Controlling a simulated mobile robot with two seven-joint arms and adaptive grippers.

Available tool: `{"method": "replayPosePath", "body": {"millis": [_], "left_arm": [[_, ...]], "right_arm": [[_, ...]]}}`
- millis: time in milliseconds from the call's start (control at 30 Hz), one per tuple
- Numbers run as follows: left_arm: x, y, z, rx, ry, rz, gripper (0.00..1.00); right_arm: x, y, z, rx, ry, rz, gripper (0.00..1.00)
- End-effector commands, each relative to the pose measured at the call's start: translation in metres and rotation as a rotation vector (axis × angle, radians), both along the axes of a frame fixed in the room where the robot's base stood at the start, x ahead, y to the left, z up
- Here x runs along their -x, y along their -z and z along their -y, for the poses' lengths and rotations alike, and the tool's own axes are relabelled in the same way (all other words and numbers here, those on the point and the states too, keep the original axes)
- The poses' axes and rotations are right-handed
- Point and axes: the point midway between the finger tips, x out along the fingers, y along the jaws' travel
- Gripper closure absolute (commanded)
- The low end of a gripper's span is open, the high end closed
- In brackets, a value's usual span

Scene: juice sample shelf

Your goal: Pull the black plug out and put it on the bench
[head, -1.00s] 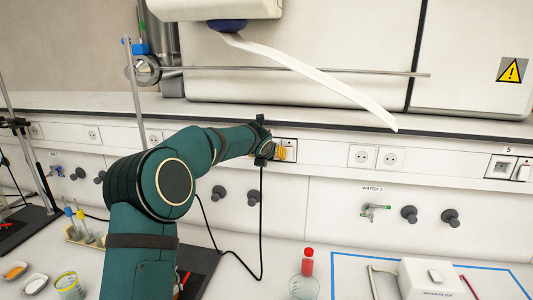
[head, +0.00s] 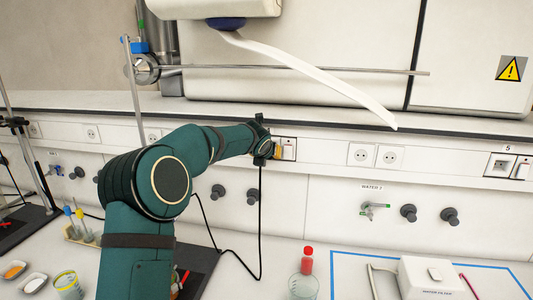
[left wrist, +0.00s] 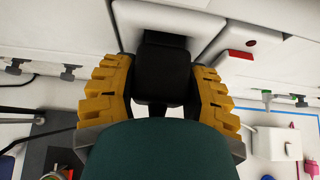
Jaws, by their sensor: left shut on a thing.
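The black plug (left wrist: 163,72) sits between the yellow fingers of my left gripper (left wrist: 160,68) in the left wrist view, at the face of a white wall socket (left wrist: 195,22). I cannot tell how deep the plug sits in the socket. In the head view my left gripper (head: 277,152) is at the wall strip, shut on the plug, which my gripper and arm mostly hide. The plug's black cable (head: 260,222) hangs down to the bench (head: 240,287) and runs left. My right gripper is in neither view.
A red-capped bottle (head: 307,260) and a glass beaker (head: 303,286) stand on the bench below. A white water-filter box (head: 430,277) is at the right inside a blue outline. Black knobs and a green-handled tap (head: 374,208) stick out of the wall.

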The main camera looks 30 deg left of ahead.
Motion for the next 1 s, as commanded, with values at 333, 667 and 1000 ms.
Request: {"method": "replayPosePath", "body": {"millis": [333,667,1000], "left_arm": [[0.005,-0.001,0.001,0.0,-0.001,0.003,0.95],[0.007,-0.001,0.002,0.001,-0.001,0.003,0.95],[0.011,-0.001,0.003,0.0,-0.001,0.003,0.95]], "right_arm": [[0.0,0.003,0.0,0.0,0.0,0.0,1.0],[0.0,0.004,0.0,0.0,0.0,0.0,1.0],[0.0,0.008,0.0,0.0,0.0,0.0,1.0]]}}
